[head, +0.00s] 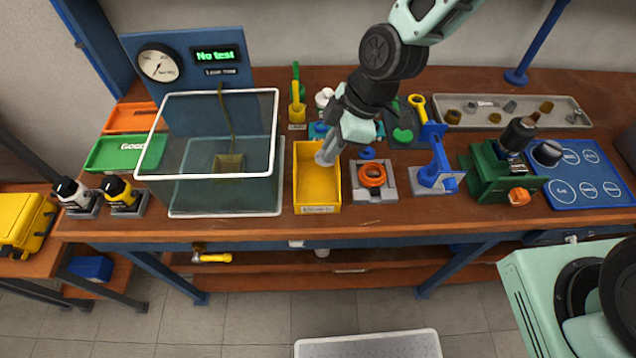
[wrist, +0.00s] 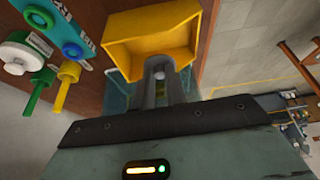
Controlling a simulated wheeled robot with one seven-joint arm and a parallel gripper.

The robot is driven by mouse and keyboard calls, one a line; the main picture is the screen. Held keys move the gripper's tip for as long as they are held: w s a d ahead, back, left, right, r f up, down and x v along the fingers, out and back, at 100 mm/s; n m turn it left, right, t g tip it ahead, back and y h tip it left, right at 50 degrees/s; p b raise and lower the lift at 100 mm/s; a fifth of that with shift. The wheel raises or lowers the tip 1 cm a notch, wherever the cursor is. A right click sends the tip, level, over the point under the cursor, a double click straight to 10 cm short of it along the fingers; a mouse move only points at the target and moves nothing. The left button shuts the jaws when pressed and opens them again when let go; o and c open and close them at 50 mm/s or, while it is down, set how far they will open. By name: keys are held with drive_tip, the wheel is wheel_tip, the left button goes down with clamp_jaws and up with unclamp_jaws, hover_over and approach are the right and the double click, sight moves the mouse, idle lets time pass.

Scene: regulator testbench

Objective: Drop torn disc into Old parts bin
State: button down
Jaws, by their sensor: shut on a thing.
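The yellow open bin (head: 318,190), taken as the Old parts bin, stands near the bench's front edge; its front label is too small to read. My gripper (head: 325,158) reaches over its rear right part, fingers pointing down. The yellow bin (wrist: 160,32) also shows beyond the fingertips in the wrist view. My gripper (wrist: 159,75) is shut on a small grey piece, taken as the torn disc (wrist: 158,72). The piece is mostly hidden by the fingers, and its tear cannot be made out. In the head view I cannot make it out.
A clear water tank (head: 225,190) with a white rim stands close left of the bin. A grey fixture with an orange ring (head: 372,175) stands close right. Blue stand (head: 440,172) and green press (head: 495,178) are further right. Colored tools (head: 297,108) stand behind.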

wheel_tip(320, 180, down, 2)
drive_tip(key=shift+f+b, duration=0.2)
drive_tip(key=shift+b, duration=0.4)
drive_tip(key=c, duration=1.3)
unclamp_jaws()
drive_tip(key=shift+c, duration=0.2)
drive_tip(key=shift+r, duration=0.15)
drive_tip(key=v, duration=1.7)
drive_tip(key=shift+r, duration=0.15)
